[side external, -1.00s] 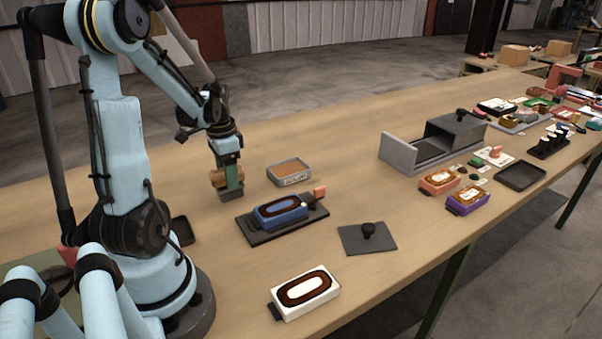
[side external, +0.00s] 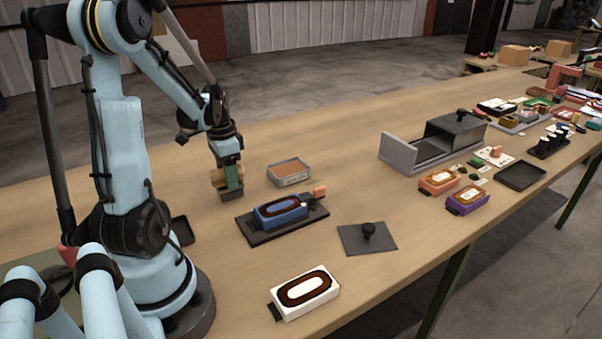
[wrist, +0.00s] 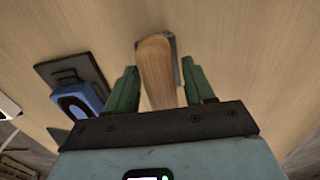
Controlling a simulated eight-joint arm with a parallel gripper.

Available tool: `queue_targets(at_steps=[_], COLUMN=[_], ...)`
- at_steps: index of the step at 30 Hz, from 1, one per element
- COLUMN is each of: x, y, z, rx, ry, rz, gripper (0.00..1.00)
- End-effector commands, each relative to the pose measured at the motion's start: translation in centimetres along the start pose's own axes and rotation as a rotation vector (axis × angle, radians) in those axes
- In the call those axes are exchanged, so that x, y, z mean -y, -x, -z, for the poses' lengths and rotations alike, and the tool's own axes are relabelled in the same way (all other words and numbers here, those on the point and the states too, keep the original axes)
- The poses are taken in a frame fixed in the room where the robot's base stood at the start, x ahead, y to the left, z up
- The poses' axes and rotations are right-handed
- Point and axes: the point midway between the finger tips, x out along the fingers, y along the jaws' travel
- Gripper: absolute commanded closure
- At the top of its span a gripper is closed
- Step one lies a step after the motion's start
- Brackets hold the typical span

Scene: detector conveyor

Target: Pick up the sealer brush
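The sealer brush (wrist: 156,68) has a rounded wooden handle and a thin grey edge at its far end. In the wrist view it lies between the two green fingers of my gripper (wrist: 160,88), with a visible gap on each side. In the side view the brush (side external: 217,178) shows as a tan shape beside my gripper (side external: 230,180), which points down low over the table. The near finger hides part of the brush there. My gripper is open around the brush and not closed on it.
A blue detector (side external: 280,211) sits on a dark plate just in front of my gripper. A grey tray (side external: 289,172) with tan contents is to its right. A dark lid with a knob (side external: 367,239) and a white detector (side external: 305,293) lie nearer. The table's back left is clear.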

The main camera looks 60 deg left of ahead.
Motion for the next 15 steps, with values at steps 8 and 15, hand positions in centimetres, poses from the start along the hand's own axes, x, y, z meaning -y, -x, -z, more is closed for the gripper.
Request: queue_targets(at_steps=[8, 15], x=[-0.01, -0.02], y=[0.01, 0.07], z=[0.00, 0.00], rx=[0.000, 0.000], ry=[0.000, 0.000], rz=[0.000, 0.000], gripper=[0.87, 1.00])
